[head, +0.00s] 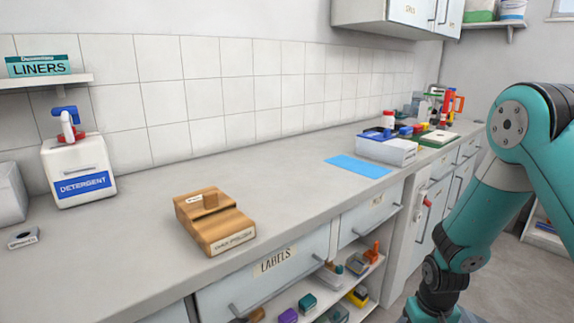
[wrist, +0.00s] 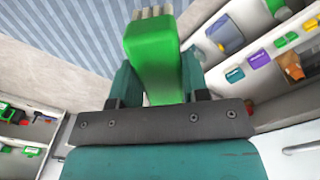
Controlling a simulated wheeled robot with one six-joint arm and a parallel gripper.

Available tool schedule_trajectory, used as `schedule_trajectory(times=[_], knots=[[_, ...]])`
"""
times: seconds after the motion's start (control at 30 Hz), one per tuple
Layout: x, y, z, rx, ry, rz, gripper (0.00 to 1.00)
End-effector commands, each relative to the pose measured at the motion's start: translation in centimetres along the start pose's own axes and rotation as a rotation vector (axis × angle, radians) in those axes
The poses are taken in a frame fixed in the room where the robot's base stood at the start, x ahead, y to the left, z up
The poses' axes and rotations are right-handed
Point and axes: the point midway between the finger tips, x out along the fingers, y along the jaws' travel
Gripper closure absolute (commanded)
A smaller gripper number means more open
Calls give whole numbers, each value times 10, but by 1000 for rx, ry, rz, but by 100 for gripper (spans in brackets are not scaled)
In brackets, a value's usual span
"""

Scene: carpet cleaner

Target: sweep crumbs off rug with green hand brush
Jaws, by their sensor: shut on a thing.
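The green hand brush (wrist: 152,50) is in the wrist view, held between the two teal fingers of my gripper (wrist: 158,76). Its pale bristle tufts show at the far end, at the top edge of the picture. A blue striped surface (wrist: 70,30), which looks like the rug, lies beyond the brush. I cannot tell whether the bristles touch it. No crumbs can be made out. In the head view my arm reaches down on the right, and the gripper, brush and rug are out of that picture.
A long grey counter (head: 290,165) carries a detergent bottle (head: 75,170), a wooden block (head: 212,222), a blue mat (head: 358,166) and a white box (head: 388,150). Open shelves with several small items lie below it. In the wrist view, shelves (wrist: 235,70) stand close on the right and others on the left.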

Motion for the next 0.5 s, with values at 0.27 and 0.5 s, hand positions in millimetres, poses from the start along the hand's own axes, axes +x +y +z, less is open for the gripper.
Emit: schedule_trajectory(times=[0.27,0.5], knots=[[-84,0,17,0,-1,0,96],[-107,0,25,0,-1,0,96]])
